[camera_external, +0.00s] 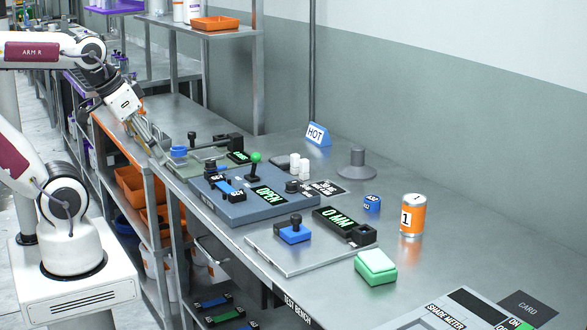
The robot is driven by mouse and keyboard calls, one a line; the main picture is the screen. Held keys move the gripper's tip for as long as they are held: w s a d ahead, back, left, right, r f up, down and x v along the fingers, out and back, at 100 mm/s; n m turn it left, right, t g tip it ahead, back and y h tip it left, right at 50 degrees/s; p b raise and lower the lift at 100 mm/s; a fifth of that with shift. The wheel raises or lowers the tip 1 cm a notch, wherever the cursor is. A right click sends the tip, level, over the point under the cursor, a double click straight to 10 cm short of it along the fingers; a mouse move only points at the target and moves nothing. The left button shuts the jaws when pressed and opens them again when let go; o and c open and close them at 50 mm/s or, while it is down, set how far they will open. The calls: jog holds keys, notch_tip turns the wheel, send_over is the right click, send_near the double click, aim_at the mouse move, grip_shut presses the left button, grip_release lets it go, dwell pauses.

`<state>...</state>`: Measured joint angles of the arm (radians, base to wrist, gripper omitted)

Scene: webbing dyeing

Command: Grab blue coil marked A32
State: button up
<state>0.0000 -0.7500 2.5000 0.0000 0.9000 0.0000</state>
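A small blue coil (372,203) with white labels sits on the steel bench, right of centre and just left of an orange can. Its labels seem to read A32, but they are tiny. My gripper (158,146) points down over the far left edge of the bench, well away from this coil. Its fingers are small and seen from the side, so I cannot tell whether they are open or shut, or whether anything is between them. Another blue piece (178,151) is on a device close to the fingertips.
The orange can (411,215) marked 1 stands beside the coil. A grey device (258,207) reading OPEN, a plate reading 0 MM (310,247), a green block (375,266), a grey stand (357,163) and a blue HOT sign (318,134) occupy the bench. Bare steel surrounds the coil.

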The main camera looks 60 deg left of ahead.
dwell(0.3)
